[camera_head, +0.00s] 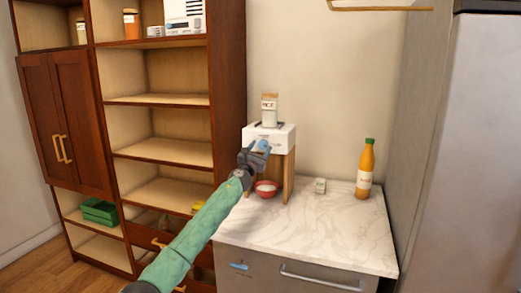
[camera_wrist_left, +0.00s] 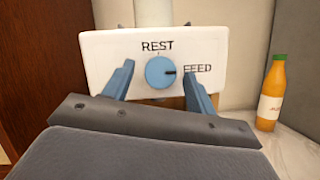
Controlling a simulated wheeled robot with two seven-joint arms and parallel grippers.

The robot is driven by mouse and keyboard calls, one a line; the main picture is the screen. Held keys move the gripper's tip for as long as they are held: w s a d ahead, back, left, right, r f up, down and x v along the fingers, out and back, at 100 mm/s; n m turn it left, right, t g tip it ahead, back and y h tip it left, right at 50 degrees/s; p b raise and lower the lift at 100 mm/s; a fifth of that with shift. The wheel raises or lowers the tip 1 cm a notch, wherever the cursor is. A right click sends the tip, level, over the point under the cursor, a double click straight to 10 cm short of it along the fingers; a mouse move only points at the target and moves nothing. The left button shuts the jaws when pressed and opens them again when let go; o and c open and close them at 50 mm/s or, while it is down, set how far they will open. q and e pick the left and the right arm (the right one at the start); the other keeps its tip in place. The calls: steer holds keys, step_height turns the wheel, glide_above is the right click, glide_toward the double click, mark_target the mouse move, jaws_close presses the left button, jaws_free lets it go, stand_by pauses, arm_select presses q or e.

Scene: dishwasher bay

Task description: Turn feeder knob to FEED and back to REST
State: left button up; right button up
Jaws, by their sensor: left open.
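The white feeder (camera_head: 284,137) stands on wooden legs on the marble counter. Its front panel (camera_wrist_left: 107,52) carries the words REST, at the top, and FEED, at the right. My left gripper (camera_wrist_left: 160,80) is open, with one blue finger on each side of the knob in the picture. I cannot tell whether the fingers touch it. My right gripper is not in view.
A red bowl (camera_head: 266,188) sits under the feeder. A jar (camera_head: 269,109) stands on top of it. A wooden shelf unit (camera_head: 228,90) is at left, a fridge (camera_head: 470,150) at right.

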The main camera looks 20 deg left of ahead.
arm_select(q)
steer(key=shift+w, duration=0.3)
steer(key=c, duration=1)
steer(key=shift+d, duration=0.1)
